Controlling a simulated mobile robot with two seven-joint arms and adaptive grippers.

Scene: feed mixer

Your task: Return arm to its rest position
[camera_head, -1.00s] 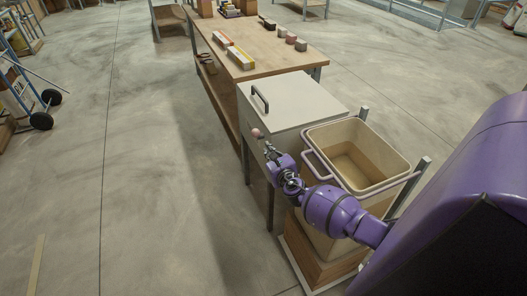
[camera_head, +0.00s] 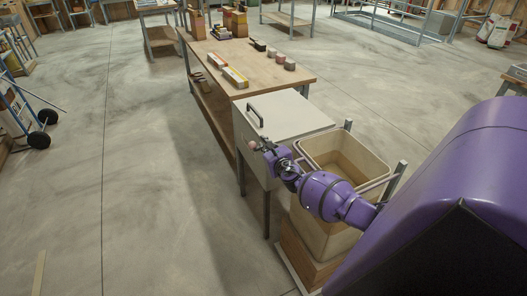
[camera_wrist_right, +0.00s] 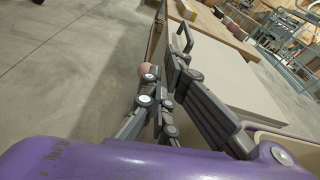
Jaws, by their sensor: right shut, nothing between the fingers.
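My right arm (camera_head: 335,200), purple, reaches in from the right across the near side of the beige bin. Its gripper (camera_head: 263,147) is at the front left of the white-topped mixer (camera_head: 290,112), near a small pinkish round knob (camera_head: 252,144). In the right wrist view the gripper (camera_wrist_right: 165,85) is shut with nothing between the fingers, and the knob (camera_wrist_right: 144,69) shows just beyond and left of the fingertips. I cannot tell whether they touch. The mixer's lid is down, with a dark handle (camera_head: 254,116). My left gripper is not in view.
The beige bin (camera_head: 375,182) stands open on a wooden box and cart (camera_head: 305,262) right of the mixer. A wooden workbench (camera_head: 290,72) with boxes and small blocks is behind it. A hand truck (camera_head: 38,139) stands at far left. The floor (camera_head: 150,200) to the left is clear.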

